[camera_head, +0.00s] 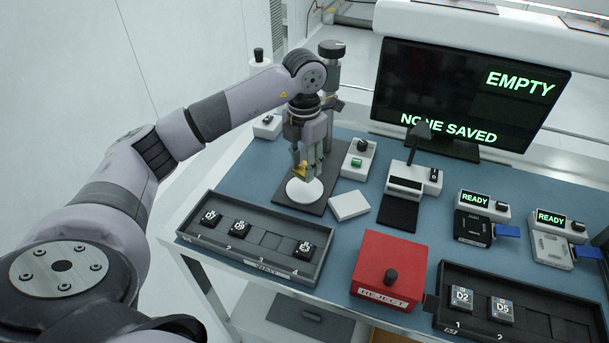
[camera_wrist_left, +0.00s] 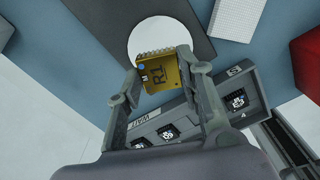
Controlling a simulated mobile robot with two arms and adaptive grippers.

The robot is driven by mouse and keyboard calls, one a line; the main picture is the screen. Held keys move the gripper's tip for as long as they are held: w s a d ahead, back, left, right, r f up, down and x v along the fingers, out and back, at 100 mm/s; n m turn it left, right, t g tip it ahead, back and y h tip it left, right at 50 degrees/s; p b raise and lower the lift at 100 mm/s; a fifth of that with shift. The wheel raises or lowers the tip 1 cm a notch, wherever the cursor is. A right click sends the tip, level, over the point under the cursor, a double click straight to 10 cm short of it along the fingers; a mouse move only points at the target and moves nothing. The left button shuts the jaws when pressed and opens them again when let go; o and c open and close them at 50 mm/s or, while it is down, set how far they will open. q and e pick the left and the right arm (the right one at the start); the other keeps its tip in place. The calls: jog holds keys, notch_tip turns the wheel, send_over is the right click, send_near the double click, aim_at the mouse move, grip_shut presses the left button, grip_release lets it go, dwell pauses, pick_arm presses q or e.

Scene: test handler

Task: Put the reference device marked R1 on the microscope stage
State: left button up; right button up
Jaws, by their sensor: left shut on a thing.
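The gold device marked R1 (camera_wrist_left: 165,74) is between the fingers of my left gripper (camera_head: 303,165), its label facing the wrist camera. It also shows as a small yellow piece in the head view (camera_head: 299,170). The gripper is shut on it, over the round white microscope stage (camera_head: 304,192). In the wrist view the device covers the near part of the white stage (camera_wrist_left: 150,38). Whether it touches the stage I cannot tell. The microscope (camera_head: 331,68) stands behind the gripper, partly hidden by my arm. My right gripper is not in view.
A tray with numbered slots (camera_head: 262,266) holding several dark devices lies in front of the stage. A white block (camera_head: 349,205) is just right of the stage. The red reject box (camera_head: 389,268), a D2 and D5 tray (camera_head: 477,328) and a screen reading EMPTY (camera_head: 470,92) are further right.

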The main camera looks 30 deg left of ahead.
aim_at(305, 188)
pick_arm(q)
notch_tip(305, 188, down, 4)
jog(key=shift+d+f+p, duration=0.1)
jog(key=shift+p, duration=0.35)
jog(key=shift+f, duration=0.35)
jog(key=shift+f, duration=0.15)
jog(key=o, duration=1.1)
jog(key=shift+c, duration=0.2)
